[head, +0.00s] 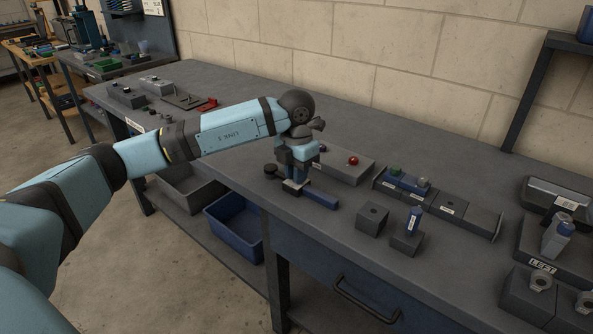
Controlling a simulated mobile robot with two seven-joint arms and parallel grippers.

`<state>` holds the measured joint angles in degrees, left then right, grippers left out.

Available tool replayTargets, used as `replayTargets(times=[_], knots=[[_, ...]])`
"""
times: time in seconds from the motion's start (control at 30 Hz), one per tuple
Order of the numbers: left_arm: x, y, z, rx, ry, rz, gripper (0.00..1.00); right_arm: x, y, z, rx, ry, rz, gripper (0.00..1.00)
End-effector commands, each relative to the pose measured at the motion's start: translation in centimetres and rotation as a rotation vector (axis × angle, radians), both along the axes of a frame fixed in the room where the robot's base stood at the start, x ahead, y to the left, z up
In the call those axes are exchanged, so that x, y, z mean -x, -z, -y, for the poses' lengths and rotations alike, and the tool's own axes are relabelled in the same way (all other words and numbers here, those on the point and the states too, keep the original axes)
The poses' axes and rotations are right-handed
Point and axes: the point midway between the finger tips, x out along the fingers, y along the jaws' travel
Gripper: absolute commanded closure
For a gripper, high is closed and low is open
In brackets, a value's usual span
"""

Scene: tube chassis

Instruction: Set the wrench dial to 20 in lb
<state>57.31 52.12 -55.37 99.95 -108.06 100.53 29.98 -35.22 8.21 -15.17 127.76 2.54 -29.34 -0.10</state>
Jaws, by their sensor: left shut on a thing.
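A blue bar-shaped tool, which looks like the wrench (322,198), lies near the front edge of the grey bench. My left gripper (293,179) points down over its left end, with its fingers shut there. The fingers and gripper body hide most of that end. I cannot make out the dial, its marks or its setting. My right gripper is not in view.
A grey box with a red button (353,160) is behind the gripper. A black round knob (270,169) is close on its left. Labelled blocks (450,207) and a blue upright piece in a holder (407,242) stand to the right.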

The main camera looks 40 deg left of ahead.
Motion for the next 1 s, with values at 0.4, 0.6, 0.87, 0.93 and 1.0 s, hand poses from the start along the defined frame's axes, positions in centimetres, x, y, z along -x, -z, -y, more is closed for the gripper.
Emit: replayTargets(times=[0.4, 0.6, 0.87, 0.93, 1.0], knots=[[-0.01, -0.08, -0.02, 0.000, 0.306, 0.000, 1.00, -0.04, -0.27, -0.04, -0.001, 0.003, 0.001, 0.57], [-0.02, -0.08, 0.00, 0.000, 0.385, 0.001, 1.00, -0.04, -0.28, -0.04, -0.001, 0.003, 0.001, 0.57], [-0.02, -0.07, 0.01, 0.000, 0.422, 0.001, 1.00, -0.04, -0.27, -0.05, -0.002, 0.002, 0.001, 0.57], [-0.02, -0.07, 0.01, 0.000, 0.424, 0.001, 1.00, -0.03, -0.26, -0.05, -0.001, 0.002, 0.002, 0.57], [-0.02, -0.07, 0.00, 0.000, 0.424, 0.001, 1.00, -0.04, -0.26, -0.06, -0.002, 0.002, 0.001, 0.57]])
